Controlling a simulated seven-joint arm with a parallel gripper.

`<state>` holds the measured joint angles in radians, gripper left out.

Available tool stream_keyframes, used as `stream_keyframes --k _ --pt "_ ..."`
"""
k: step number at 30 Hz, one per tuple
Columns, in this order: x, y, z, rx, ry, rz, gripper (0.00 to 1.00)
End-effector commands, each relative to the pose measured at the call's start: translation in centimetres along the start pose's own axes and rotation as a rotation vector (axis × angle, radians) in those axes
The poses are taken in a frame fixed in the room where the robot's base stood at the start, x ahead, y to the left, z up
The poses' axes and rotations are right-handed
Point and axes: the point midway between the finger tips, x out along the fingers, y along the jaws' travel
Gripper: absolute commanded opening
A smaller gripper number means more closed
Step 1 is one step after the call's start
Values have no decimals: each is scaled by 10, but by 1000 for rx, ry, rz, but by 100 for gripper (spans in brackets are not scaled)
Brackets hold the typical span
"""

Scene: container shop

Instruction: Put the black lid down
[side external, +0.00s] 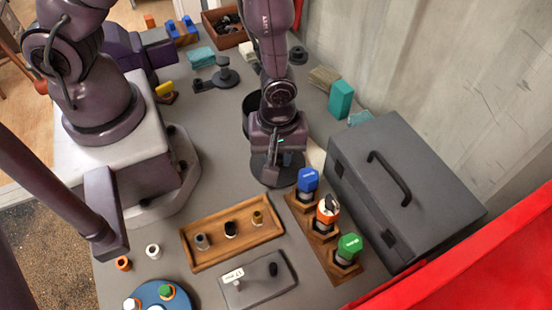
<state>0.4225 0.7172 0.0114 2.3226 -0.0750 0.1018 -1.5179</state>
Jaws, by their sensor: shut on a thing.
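The black lid (260,172) is a dark round disc just below my gripper (276,160), near the middle of the side external view. My gripper points down and is shut on the lid; the fingertips and the part they grip are hard to make out against the dark disc. I cannot tell whether the lid touches the grey tabletop. A dark round container (249,112), perhaps a pot, stands behind my arm, mostly hidden by it.
A wooden rack with blue, orange and green-capped containers (308,180) stands right of the lid. A large grey case (420,190) is beyond it. A wooden tray (205,262) with small pieces lies in front. Bare tabletop (215,135) shows left of the lid.

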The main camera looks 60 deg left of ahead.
Motion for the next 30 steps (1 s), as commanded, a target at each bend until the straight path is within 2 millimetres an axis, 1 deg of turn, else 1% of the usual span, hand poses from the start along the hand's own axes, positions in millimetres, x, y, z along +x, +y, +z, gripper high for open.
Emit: stream_keyframes --k 1,5,17,18,20,21,30 --pt "8 -1 0 0 0 -4 0" --pt "20 0 0 1 0 -1 0" --pt "24 0 0 0 0 -1 0" --pt "24 0 0 1 0 0 29" --pt "23 0 0 1 0 0 43" --pt "23 0 0 1 0 0 46" --pt "21 0 0 1 0 1 46"
